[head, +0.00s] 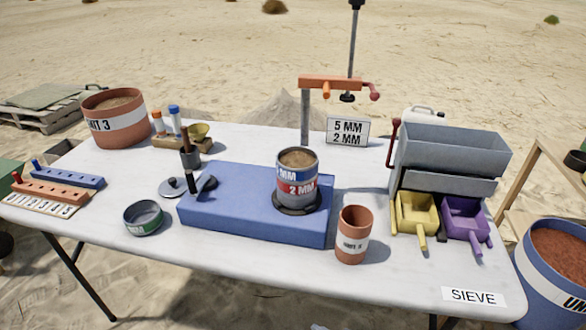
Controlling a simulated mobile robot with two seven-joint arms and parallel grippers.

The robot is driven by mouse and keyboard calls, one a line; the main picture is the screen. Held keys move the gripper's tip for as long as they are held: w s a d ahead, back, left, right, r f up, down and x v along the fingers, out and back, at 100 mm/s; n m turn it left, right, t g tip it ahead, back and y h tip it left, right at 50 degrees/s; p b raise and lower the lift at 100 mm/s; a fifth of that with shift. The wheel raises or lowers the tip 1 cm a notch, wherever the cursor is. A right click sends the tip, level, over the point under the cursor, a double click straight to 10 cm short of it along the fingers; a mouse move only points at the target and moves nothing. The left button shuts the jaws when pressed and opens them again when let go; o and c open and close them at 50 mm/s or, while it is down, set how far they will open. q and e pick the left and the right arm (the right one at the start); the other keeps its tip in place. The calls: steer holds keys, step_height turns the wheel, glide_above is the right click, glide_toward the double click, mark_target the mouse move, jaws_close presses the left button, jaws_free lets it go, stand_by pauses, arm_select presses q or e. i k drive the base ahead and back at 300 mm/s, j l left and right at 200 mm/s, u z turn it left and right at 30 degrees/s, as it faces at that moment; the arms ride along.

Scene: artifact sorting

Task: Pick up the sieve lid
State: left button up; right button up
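A small grey disc with a knob on top, which looks like the sieve lid (173,187), lies flat on the white table left of the blue shaker base (255,222). The sieve stack (297,178) stands upright on a dark round plate on that base. It has a blue band and a red "2 MM" band, and its open top shows brown soil. A shallow grey-green pan (143,218) sits in front of the lid. Neither of my grippers is in view.
A dark upright lever (190,160) rises from the base's left end, close to the lid. A terracotta cup (352,235) stands right of the base. A grey hopper (445,160) with yellow and purple scoops stands farther right.

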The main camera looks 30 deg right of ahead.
mark_target(175, 186)
steer(key=i+j, duration=0.15)
steer(key=j, duration=0.2)
steer(key=i+j, duration=0.2)
steer(key=j, duration=0.2)
steer(key=i+j+z, duration=0.1)
steer(key=j, duration=0.25)
steer(key=i+j, duration=0.25)
steer(key=j, duration=0.15)
steer(key=i+j, duration=0.15)
steer(key=j, duration=0.25)
steer(key=z, duration=0.05)
